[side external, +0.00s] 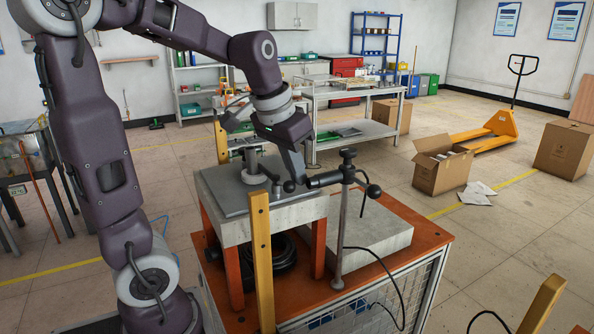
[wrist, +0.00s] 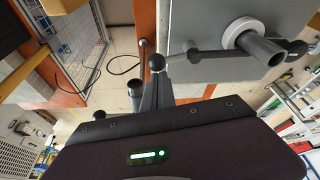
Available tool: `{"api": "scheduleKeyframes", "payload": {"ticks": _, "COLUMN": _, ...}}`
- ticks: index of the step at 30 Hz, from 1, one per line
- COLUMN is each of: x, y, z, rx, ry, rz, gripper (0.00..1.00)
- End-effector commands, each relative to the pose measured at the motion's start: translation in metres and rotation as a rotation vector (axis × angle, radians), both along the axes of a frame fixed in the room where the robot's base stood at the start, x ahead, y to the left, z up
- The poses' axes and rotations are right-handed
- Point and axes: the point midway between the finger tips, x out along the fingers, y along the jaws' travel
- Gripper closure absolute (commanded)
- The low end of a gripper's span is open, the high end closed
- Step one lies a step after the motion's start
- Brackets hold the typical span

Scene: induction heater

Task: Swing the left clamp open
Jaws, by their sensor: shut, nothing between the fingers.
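A dark post clamp (side external: 253,168) with a pale collar stands on the grey plate of the work block (side external: 232,190). In the wrist view the clamp's post (wrist: 262,50) rises from a white collar, and a thin arm runs from it to a dark ball (wrist: 157,62). A second upright rod stand (side external: 342,225) with dark knobs and a horizontal cylinder is to the right. My gripper (side external: 298,180) points down between the two, fingers together and empty. In the wrist view my gripper (wrist: 157,82) is close to the ball; I cannot tell if they touch.
The block stands on an orange-topped cart (side external: 420,238) with yellow posts (side external: 262,260) near it. A black coil (side external: 283,252) lies under the block. A pale slab (side external: 370,238) lies behind the rod stand. Black cables hang at the cart's right side.

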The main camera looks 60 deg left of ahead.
Motion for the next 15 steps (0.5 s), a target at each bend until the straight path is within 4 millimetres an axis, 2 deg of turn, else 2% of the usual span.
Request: {"api": "scheduleKeyframes", "payload": {"ticks": 15, "x": -0.0057, "y": -0.0020, "z": -0.0002, "rx": -0.001, "ry": 0.001, "rz": -0.096, "gripper": 1.00}}
